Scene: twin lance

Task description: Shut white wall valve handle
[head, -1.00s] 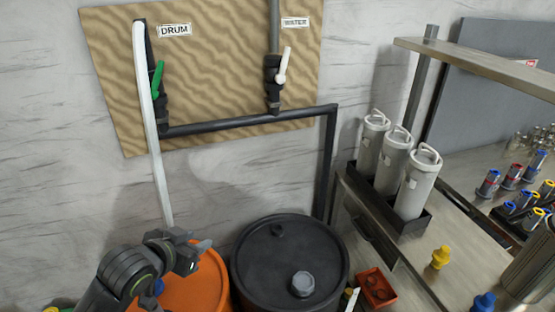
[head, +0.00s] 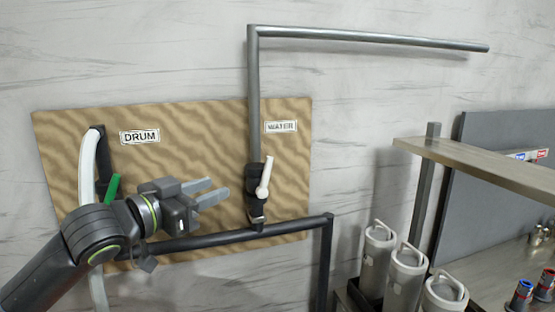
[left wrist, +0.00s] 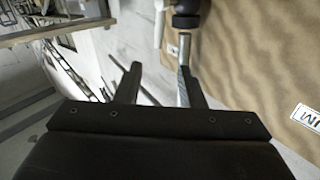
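The white valve handle (head: 265,177) is on a black valve (head: 255,200) under the WATER label (head: 281,126) on the tan wall board. It points up and slightly right, close to the line of the pipe. My left gripper (head: 214,190) is open and empty, left of the handle and apart from it in the picture. In the left wrist view its two fingers (left wrist: 160,85) are spread, with part of the black valve (left wrist: 186,12) at the top edge and a white piece beside it, likely the handle. My right gripper is not in view.
A green handle (head: 113,187) and a white hose (head: 87,165) are at the DRUM label (head: 140,136), partly behind my left arm. A black pipe (head: 290,229) runs below the valves. A shelf (head: 490,170) and white canisters (head: 405,275) stand at the right.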

